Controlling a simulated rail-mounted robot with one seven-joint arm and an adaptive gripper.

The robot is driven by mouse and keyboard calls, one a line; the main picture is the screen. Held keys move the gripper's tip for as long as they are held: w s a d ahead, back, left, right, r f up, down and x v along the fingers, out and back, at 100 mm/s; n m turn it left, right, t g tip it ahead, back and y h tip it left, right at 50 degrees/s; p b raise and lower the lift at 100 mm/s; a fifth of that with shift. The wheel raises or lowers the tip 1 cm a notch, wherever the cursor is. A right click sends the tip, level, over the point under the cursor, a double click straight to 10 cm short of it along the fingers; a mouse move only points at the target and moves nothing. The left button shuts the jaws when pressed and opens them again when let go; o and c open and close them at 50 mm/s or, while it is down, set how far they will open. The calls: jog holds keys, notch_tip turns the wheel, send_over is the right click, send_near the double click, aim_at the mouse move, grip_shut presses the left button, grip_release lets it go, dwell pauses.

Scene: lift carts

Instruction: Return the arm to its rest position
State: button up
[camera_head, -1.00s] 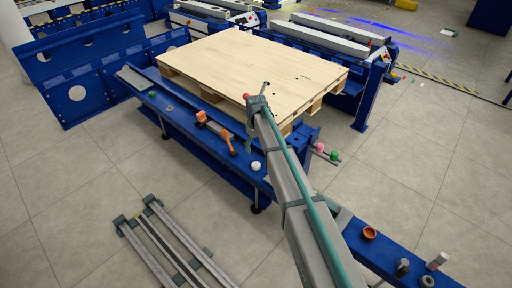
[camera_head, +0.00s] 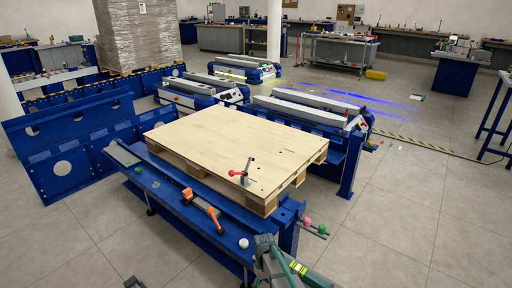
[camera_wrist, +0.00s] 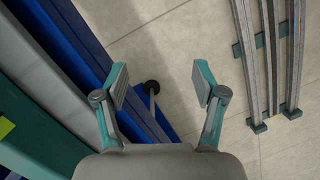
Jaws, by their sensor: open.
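My gripper (camera_wrist: 160,86) is open in the wrist view, with nothing between its two fingers. Below it are the bare floor and the edge of a blue beam. My arm (camera_head: 282,268) shows at the bottom of the head view, right of centre; the gripper itself cannot be made out there. A small red-handled tool (camera_head: 240,172) stands on the wooden pallet (camera_head: 215,135), apart from my arm.
A blue bench rail (camera_head: 165,200) in front of the pallet holds an orange tool (camera_head: 203,208) and a white round piece (camera_head: 244,243). Grey floor rails (camera_wrist: 268,60) lie right of my gripper. Blue lift carts (camera_head: 310,112) stand behind. Open floor lies to the right.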

jog(key=s+d+f+m+g+b, duration=0.15)
jog(key=s+d+f, duration=0.3)
jog(key=s, duration=0.95)
jog(key=s+d+f+m+g, duration=0.25)
jog(key=s+d, duration=0.25)
jog(key=s, duration=0.8)
jog(key=s+d+f+m+g+b, duration=0.15)
jog(key=s+d+f, duration=0.3)
jog(key=s, duration=0.95)
notch_tip(320, 180, up, 14)
jog(key=w+t+p, duration=0.1)
jog(key=w+p, duration=0.1)
jog(key=p, duration=1.5)
jog(key=shift+a+r+y, duration=0.15)
jog(key=shift+r+y, duration=0.1)
jog(key=shift+y, duration=0.05)
